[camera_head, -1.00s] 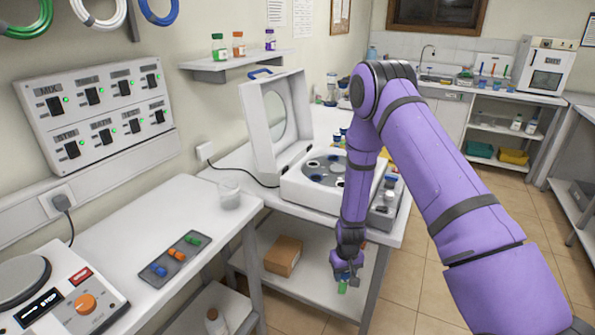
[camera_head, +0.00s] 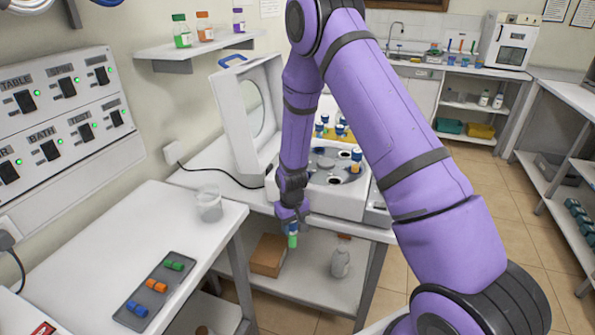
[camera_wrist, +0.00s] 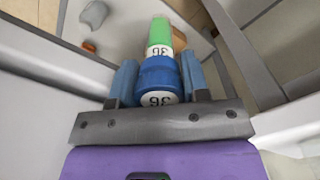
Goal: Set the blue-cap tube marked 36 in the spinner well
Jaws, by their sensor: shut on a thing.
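My gripper (camera_head: 290,222) is shut on a tube with a blue cap (camera_wrist: 160,78) and a green lower part. The number 36 shows on its labels in the wrist view. In the head view the tube (camera_head: 292,240) hangs green end down, in front of the spinner's table. The spinner (camera_head: 350,206) is a white box with its lid (camera_head: 236,118) raised. Its grey rotor (camera_head: 330,172) has dark wells and at least one blue-capped tube (camera_head: 356,156). My arm hides the rotor's left part.
A cup (camera_head: 209,205) and a dark tray (camera_head: 156,288) with blue, orange and green pieces are on the left table. A cardboard box (camera_head: 268,255) and a bottle (camera_head: 340,260) stand on the shelf below the spinner. More capped tubes (camera_head: 340,130) stand behind the spinner.

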